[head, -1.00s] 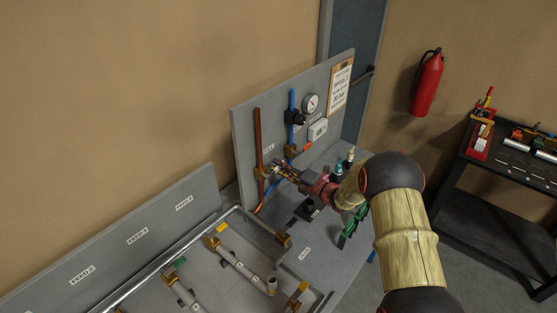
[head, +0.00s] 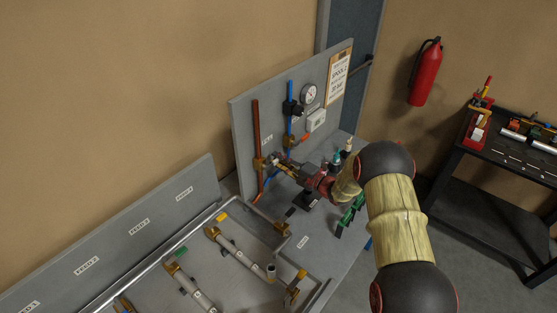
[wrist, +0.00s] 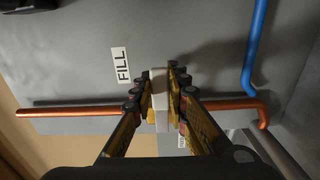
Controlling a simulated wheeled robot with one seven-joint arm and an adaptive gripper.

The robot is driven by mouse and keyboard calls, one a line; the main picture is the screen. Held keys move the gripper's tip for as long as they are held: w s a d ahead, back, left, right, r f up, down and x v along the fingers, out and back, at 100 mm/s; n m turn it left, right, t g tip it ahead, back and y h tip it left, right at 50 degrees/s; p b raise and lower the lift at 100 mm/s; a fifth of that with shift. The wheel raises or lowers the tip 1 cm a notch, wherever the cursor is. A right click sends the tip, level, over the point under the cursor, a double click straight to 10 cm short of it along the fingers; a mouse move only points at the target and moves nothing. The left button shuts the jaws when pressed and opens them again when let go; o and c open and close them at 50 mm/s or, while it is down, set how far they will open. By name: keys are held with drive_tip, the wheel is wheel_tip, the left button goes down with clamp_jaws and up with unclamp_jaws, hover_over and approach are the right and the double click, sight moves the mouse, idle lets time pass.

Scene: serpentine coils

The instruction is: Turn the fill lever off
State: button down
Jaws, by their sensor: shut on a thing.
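The fill lever (wrist: 160,88) appears in the wrist view as a pale bar between my fingertips. It crosses in front of the copper pipe, beside the FILL label (wrist: 121,65). My gripper (wrist: 161,85) is shut on this bar, one finger on each side. In the head view my gripper (head: 276,162) reaches the brass valve (head: 259,163) on the upright copper pipe (head: 256,128). The valve body and much of the lever are hidden behind my fingers, and the lever's exact angle is hard to tell.
A blue pipe (head: 290,98) with an orange lever (head: 305,138) stands right of the copper pipe, below a gauge (head: 308,93). Green clamps (head: 350,215) stand on the bench near my forearm. A tray with pipes (head: 240,263) lies in front.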

drive_tip(key=c, duration=1.7)
unclamp_jaws()
drive_tip(key=shift+f, duration=0.1)
drive_tip(key=v, duration=1.2)
drive_tip(key=shift+w, duration=0.1)
